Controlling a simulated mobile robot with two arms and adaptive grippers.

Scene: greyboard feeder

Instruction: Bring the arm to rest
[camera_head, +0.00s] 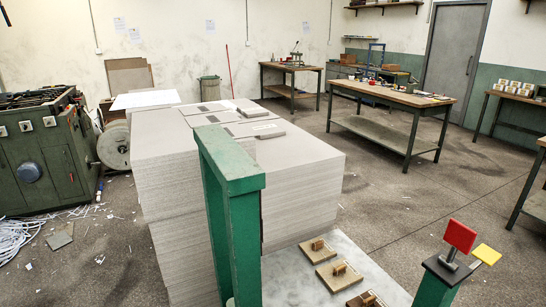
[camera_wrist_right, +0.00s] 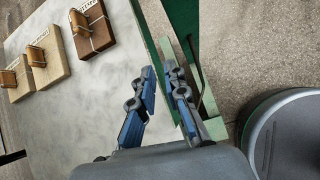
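My right gripper (camera_wrist_right: 158,72) shows only in the right wrist view. Its two blue and black fingers stand apart with a gap, and nothing is between them. It is over the edge of a pale marble-like tabletop (camera_wrist_right: 75,105), beside a green frame bar (camera_wrist_right: 205,95). My left gripper and both arms are outside the head view.
Boards with wooden handles (camera_head: 318,249) lie on the pale tabletop (camera_head: 290,273). A green frame (camera_head: 230,180) stands in front of tall greyboard stacks (camera_head: 182,200). A dark round object (camera_wrist_right: 290,135) is at lower right.

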